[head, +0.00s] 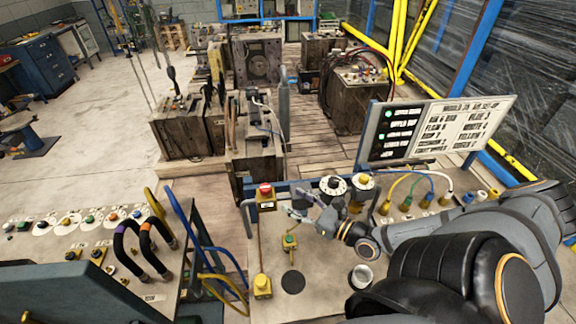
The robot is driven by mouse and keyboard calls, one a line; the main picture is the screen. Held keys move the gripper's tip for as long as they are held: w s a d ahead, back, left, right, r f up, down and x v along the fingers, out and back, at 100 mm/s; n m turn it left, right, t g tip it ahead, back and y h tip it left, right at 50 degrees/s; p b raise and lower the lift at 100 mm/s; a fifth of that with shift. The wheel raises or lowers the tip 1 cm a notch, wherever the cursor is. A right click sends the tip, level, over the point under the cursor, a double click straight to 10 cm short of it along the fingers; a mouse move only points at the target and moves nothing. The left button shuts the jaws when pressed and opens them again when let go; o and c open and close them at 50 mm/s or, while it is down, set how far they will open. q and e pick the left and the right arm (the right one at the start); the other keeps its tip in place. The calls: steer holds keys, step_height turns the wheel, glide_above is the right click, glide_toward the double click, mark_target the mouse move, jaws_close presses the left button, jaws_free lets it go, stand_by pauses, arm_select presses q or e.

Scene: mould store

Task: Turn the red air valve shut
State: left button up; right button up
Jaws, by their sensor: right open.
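A red round knob (265,189) sits on a yellow block near the left edge of the bench panel. A small green and yellow fitting (289,242) stands on the panel just below my right gripper in the picture. I cannot tell for sure which of these is the red air valve. My right gripper (294,214) reaches in from the right, with its fingers pointing left. It is open and looks empty. Its fingertips are close to the right of the red knob and above the fitting, apparently apart from both. My left gripper is out of view.
Coloured hoses (412,188) and a sign board (436,131) with green lamps are to the right. A control panel (75,235) with black and orange hoses is left.

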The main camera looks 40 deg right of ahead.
mark_target(265, 187)
steer(key=b+x, duration=0.2)
steer(key=x, duration=0.1)
steer(key=a+b+x, duration=0.1)
steer(key=b+x, duration=0.2)
steer(key=shift+w+a, duration=0.15)
steer(key=shift+a, duration=0.15)
steer(key=w+b, duration=0.1)
steer(key=w, duration=0.1)
steer(key=shift+w+d+r, duration=0.1)
steer(key=shift+w+d, duration=0.05)
steer(key=shift+w, duration=0.2)
steer(key=shift+w+a, duration=0.2)
steer(key=shift+w, duration=0.15)
steer(key=shift+w+a+r, duration=0.1)
steer(key=shift+a+r, duration=0.05)
steer(key=shift+a, duration=0.1)
steer(key=shift+w+a+r, duration=0.1)
steer(key=shift+a+r, duration=0.05)
steer(key=shift+a, duration=0.05)
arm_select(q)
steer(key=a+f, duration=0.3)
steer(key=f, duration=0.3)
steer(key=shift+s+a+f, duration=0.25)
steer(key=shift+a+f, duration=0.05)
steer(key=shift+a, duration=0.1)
arm_select(e)
steer(key=shift+d, duration=0.15)
steer(key=shift+c, duration=0.2)
